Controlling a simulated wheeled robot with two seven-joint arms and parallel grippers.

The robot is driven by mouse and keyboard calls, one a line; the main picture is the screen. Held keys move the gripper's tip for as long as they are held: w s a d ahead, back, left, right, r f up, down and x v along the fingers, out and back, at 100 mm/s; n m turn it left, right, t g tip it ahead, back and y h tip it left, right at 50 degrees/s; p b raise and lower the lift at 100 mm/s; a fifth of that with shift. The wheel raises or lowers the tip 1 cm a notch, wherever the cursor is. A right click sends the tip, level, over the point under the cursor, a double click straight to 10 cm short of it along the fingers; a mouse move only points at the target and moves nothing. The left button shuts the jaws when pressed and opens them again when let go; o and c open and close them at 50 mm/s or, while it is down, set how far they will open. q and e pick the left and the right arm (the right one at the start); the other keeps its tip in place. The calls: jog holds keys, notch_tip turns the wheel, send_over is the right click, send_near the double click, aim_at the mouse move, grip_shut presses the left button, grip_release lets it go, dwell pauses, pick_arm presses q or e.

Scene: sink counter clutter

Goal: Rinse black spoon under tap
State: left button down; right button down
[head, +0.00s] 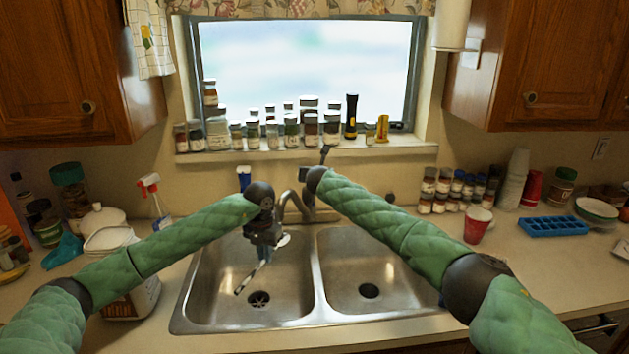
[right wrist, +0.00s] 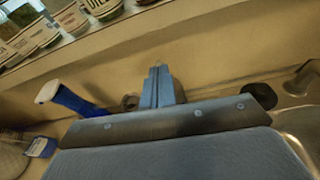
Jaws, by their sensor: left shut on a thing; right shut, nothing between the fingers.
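My left gripper (head: 264,252) hangs over the left basin of the steel sink (head: 205,300), fingers pointing down. It is shut on the black spoon (head: 249,279), which slants down and left above the drain; glare lightens part of it. The tap (head: 288,198) arches just behind and right of this gripper; its outlet is partly hidden, and I cannot tell whether water runs. My right gripper (head: 305,174) is behind the sink near the tap's base, largely hidden by my arm. In the right wrist view its fingers (right wrist: 158,87) are together and empty.
Jars (head: 290,130) line the windowsill. A spray bottle (head: 152,195) and a white tub (head: 110,240) stand left of the sink; a red cup (head: 477,226) stands right. The right basin (head: 375,265) is empty.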

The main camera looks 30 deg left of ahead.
aim_at(257, 268)
pick_arm(q)
jog(key=shift+a, duration=0.1)
pick_arm(e)
jog(key=v, duration=1.3)
jog(key=shift+s+f, duration=0.15)
jog(key=shift+f, duration=0.1)
pick_arm(q)
jog(key=shift+s+d+b, duration=0.2)
jog(key=shift+s+d, duration=0.15)
jog(key=shift+s, duration=0.7)
jog(key=shift+s+d+b, duration=0.15)
jog(key=shift+s+d, duration=0.2)
jog(key=shift+s, duration=0.75)
jog(key=shift+s+d+b, duration=0.2)
jog(key=shift+s+d, duration=0.15)
jog(key=shift+s, duration=0.7)
pick_arm(e)
jog(key=shift+f, duration=0.5)
